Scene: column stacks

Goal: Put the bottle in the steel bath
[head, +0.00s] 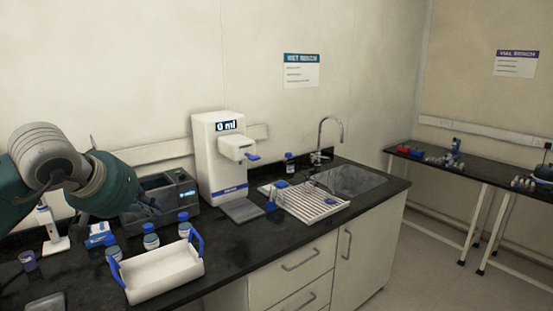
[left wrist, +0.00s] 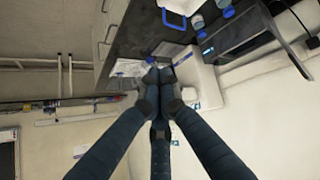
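Several blue-capped bottles stand on the black bench: one bottle (head: 151,238) behind the white tray, another (head: 183,225) to its right, a third (head: 113,252) to its left. Another small bottle (head: 290,163) stands at the back near the tap. A dark grey bath unit (head: 180,217) with open wells and a small display sits left of the white dispenser; my left arm partly covers it. My left gripper (head: 150,206) is in front of this unit. In the left wrist view its fingertips (left wrist: 159,73) are together, with nothing seen between them. My right gripper is out of view.
A white tray (head: 165,276) with blue handles stands at the bench's front. The white dispenser (head: 211,165) reads 0 ml. A ribbed drainer (head: 318,207) and a steel sink (head: 350,181) are at the right. Bare bench (head: 235,245) lies between tray and drainer.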

